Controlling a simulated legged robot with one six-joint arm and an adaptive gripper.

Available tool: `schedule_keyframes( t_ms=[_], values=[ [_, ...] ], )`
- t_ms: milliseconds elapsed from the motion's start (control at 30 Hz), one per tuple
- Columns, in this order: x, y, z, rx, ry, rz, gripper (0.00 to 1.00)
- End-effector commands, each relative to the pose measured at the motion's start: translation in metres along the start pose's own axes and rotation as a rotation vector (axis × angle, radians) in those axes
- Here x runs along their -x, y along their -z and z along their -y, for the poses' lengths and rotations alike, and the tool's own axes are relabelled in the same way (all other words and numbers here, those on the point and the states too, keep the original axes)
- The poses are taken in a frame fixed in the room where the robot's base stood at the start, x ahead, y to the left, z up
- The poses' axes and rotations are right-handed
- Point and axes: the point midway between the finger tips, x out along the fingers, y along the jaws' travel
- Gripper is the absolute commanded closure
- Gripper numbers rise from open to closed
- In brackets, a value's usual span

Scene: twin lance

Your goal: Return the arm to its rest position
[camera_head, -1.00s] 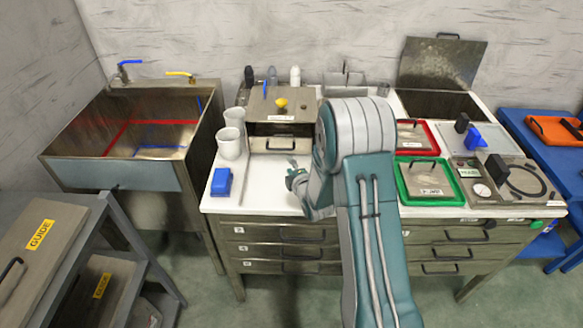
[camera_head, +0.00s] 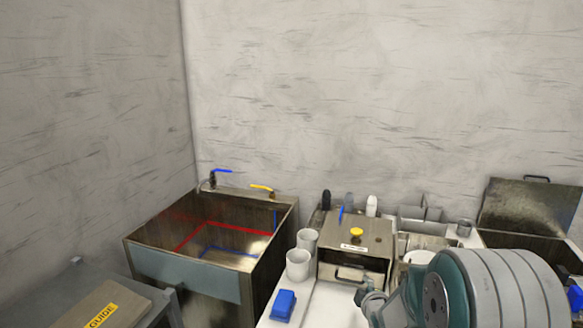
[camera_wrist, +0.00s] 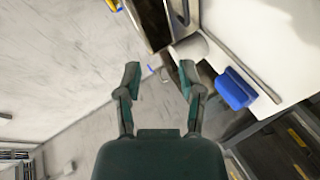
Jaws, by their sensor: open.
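My arm (camera_head: 490,290) is at the lower right of the head view, with its large teal and grey joint close to the camera. My gripper (camera_head: 372,300) shows only in part there, above the white counter. In the wrist view my gripper (camera_wrist: 158,80) has its two dark green fingers spread apart, with nothing between them. The blue block (camera_wrist: 237,88) lies on the counter to the right of the fingers and is apart from them. It also shows in the head view (camera_head: 283,305).
A metal sink (camera_head: 190,272) with blue and yellow taps stands at the left. Two white cups (camera_head: 299,265) stand beside a metal box (camera_head: 355,250) with a yellow knob. An open-lidded bin (camera_head: 528,205) is at the right. A guide-labelled board (camera_head: 95,307) is at lower left.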

Motion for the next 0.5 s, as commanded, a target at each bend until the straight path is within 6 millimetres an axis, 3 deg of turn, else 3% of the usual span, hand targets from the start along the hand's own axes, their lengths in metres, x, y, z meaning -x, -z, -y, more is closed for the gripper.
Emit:
schedule_keyframes(
  t_ms=[33, 200, 500],
  values=[
    [0.014, 0.006, -0.013, -0.046, 0.015, 0.016, 0.50],
    [0.060, 0.018, -0.033, -0.228, 0.097, 0.092, 0.50],
    [0.158, 0.034, -0.046, -0.561, 0.219, 0.246, 0.50]
  ],
)
